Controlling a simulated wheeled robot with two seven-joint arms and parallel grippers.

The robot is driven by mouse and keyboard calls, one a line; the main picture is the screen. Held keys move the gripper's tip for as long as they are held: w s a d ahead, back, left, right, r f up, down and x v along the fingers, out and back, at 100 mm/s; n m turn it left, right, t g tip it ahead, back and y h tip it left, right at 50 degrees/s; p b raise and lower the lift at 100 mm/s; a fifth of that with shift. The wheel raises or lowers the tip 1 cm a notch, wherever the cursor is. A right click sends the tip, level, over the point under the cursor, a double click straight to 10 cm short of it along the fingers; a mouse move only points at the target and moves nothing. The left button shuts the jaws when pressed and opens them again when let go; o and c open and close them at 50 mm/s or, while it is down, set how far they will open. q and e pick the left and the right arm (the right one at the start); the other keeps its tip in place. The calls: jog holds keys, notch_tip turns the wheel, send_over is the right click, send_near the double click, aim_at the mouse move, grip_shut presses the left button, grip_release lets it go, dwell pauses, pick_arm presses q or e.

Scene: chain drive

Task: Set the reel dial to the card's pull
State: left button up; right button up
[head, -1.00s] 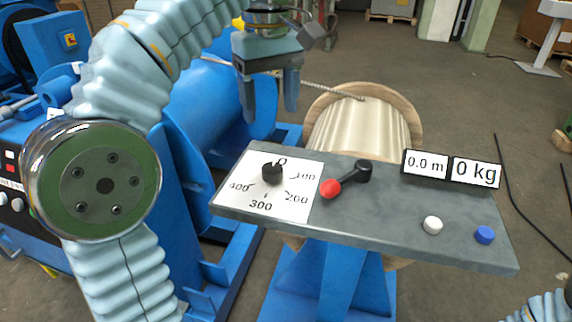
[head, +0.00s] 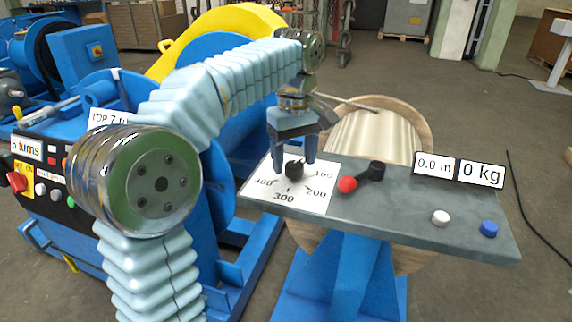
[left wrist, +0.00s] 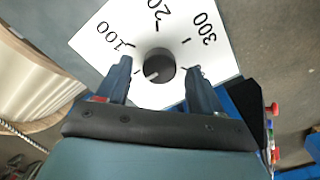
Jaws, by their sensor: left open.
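The reel dial is a black knob (head: 294,168) on a white scale plate (head: 319,207) marked in hundreds, at the left end of a grey panel. My left gripper (head: 294,167) points down over it, open, with one finger on each side. In the left wrist view the knob (left wrist: 159,62) stands between the fingers (left wrist: 159,88), with gaps on both sides. A pale mark on the knob points to the lower left there. The 0 is hidden. A card reading "TOP 7" (head: 108,118) is partly covered by my left arm; no pull value is readable. My right gripper is out of view.
A red-tipped lever (head: 362,177) stands just right of the scale plate. Displays read 0.0 m (head: 435,165) and 0 kg (head: 481,173). White (head: 440,217) and blue (head: 489,228) buttons sit farther right. A wooden reel (head: 425,125) is behind the panel.

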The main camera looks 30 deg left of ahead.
pick_arm(q)
jog(key=shift+f, duration=0.85)
jog(key=c, duration=1.1)
jog(key=shift+o, duration=0.2)
jog(key=shift+m, duration=0.3)
jog(key=m, duration=1.1)
